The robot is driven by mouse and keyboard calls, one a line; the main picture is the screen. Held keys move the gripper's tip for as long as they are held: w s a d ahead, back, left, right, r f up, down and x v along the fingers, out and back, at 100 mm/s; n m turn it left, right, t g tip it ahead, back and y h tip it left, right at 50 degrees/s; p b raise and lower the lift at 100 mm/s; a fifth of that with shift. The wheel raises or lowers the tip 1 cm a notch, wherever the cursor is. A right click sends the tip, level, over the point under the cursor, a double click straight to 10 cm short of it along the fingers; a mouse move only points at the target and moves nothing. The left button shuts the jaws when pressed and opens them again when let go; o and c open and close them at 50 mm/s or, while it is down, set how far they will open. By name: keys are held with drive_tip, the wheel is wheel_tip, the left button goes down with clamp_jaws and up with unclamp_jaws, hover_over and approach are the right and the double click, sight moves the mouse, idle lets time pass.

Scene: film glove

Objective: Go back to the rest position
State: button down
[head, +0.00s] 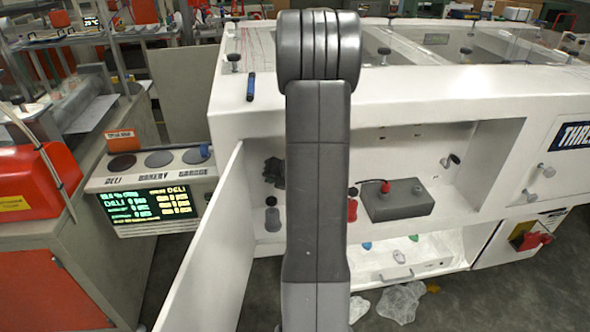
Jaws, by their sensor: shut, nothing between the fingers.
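My grey arm stands upright through the middle of the head view, with a joint at its top. My gripper does not show in this view. The arm hides the middle of the white cabinet (400,105) behind it. A dark, crumpled item (274,172), perhaps a glove, sits at the left inside the cabinet's open compartment.
A white door (205,250) stands open at the left. A grey box (398,200) sits on the compartment's shelf. A display console (155,197) and a red machine (38,182) are at the left. Clear plastic (400,302) lies on the floor.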

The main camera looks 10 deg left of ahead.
sight(274, 201)
drive_tip(key=shift+f, duration=0.15)
wheel_tip(274, 201, down, 6)
drive_tip(key=b, duration=0.5)
drive_tip(key=shift+d+r, duration=0.1)
drive_tip(key=shift+r, duration=0.1)
idle(0.4)
